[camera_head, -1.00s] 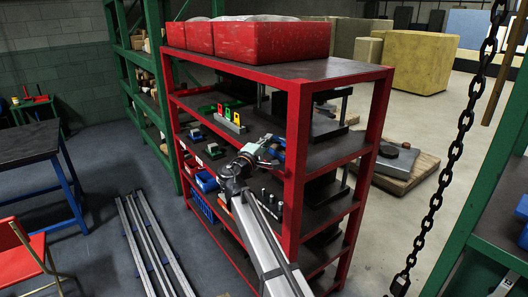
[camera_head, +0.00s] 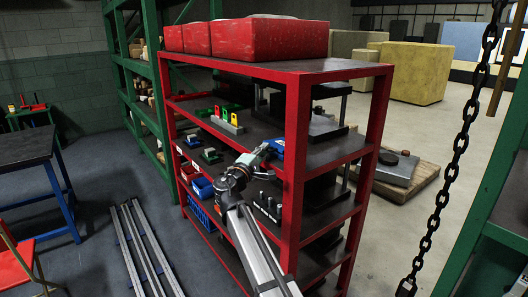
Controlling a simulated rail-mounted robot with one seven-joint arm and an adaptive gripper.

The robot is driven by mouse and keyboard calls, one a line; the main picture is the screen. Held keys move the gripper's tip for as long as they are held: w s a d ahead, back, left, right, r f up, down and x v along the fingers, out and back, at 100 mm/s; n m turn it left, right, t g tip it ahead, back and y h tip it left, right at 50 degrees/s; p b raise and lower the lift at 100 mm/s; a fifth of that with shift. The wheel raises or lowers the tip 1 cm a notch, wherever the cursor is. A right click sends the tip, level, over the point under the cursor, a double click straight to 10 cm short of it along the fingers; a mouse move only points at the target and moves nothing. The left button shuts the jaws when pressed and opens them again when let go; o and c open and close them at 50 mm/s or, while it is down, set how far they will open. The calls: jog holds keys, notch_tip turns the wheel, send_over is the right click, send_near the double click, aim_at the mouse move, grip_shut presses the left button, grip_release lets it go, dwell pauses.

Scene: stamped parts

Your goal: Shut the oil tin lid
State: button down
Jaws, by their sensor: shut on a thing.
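My gripper (camera_head: 265,153) reaches into the red shelving unit at its second level from the top, just left of the front red post. Its jaws are shut on a blue thing (camera_head: 278,147) at their tips. The blue thing is small and partly covered by my gripper, so I cannot tell whether it is the oil tin or its lid, or whether any lid stands open. No other oil tin can be made out clearly.
The red shelving unit (camera_head: 297,130) has posts close to my arm. Coloured parts (camera_head: 229,119) stand on the shelf to the left, and blue bins (camera_head: 203,188) lower down. Red bins (camera_head: 264,38) sit on top. A chain (camera_head: 462,140) hangs at the right.

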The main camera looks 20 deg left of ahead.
jog(key=c, duration=1.2)
grip_release()
jog(key=shift+c, duration=0.2)
jog(key=v, duration=1.2)
